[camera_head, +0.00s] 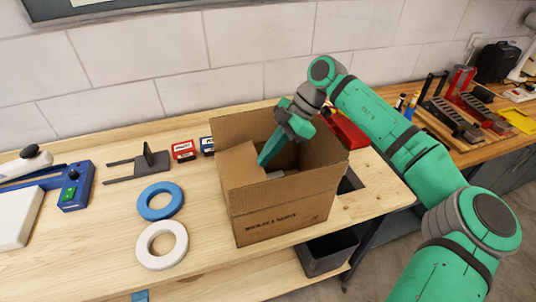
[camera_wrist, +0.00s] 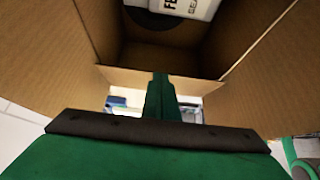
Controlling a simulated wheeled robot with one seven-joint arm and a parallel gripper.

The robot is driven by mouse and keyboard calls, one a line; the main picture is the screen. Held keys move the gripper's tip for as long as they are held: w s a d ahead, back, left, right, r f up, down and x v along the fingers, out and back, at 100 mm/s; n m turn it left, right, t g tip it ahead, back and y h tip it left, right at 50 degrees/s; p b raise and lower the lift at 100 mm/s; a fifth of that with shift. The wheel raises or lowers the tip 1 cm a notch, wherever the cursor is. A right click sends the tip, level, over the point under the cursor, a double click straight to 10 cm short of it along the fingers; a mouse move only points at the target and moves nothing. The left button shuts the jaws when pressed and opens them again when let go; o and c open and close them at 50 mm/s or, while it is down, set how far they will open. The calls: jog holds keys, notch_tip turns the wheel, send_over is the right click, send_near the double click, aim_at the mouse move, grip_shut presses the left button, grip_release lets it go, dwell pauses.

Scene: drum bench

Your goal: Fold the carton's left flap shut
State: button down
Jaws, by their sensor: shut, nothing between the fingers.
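The brown cardboard carton (camera_head: 282,218) stands upright on the wooden bench, open at the top. Its left flap (camera_head: 239,165) leans up and inward at the left side in the head view. My gripper (camera_head: 264,160) points down into the opening, just right of that flap; I cannot tell whether they touch. Its fingers are shut and empty. The wrist view shows the closed fingers (camera_wrist: 161,90) over the carton, with cardboard panels (camera_wrist: 262,75) on both sides. A white item with black letters (camera_wrist: 190,7) and a dark round thing (camera_wrist: 150,18) lie inside.
A blue ring (camera_head: 160,200) and a white ring (camera_head: 162,245) lie left of the carton. A dark bin (camera_head: 328,255) sits below the bench edge.

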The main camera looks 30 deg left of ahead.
jog(key=shift+r, duration=0.1)
jog(key=shift+r, duration=0.8)
